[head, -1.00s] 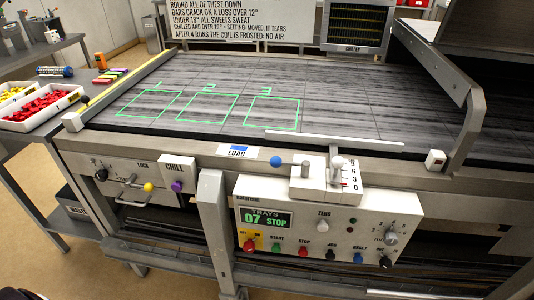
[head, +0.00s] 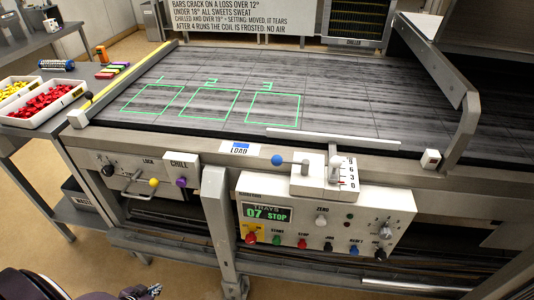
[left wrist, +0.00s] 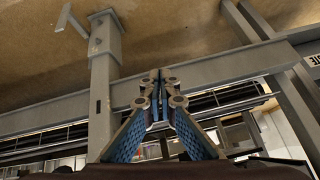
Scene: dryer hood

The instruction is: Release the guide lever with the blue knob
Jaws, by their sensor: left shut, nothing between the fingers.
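The blue knob (head: 278,160) is a ball on the left end of a short thin rod. The rod runs right to a pale block (head: 310,184) on the dryer's front rail, beside a 9-6-3-0 scale. My left gripper (head: 138,292) shows only partly at the bottom edge of the head view, low, in front of the machine and well away from the knob. In the left wrist view my left gripper (left wrist: 160,78) has its fingertips together and empty, with the grey frame beams behind. The knob is not seen in that view. My right gripper is not in view.
Below the rail are the control box (head: 325,220) with several buttons and the yellow knob (head: 154,182) on its bent handle. The frame leg (head: 218,225) stands between them. A side table with a tray of red pieces (head: 42,103) is at the left.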

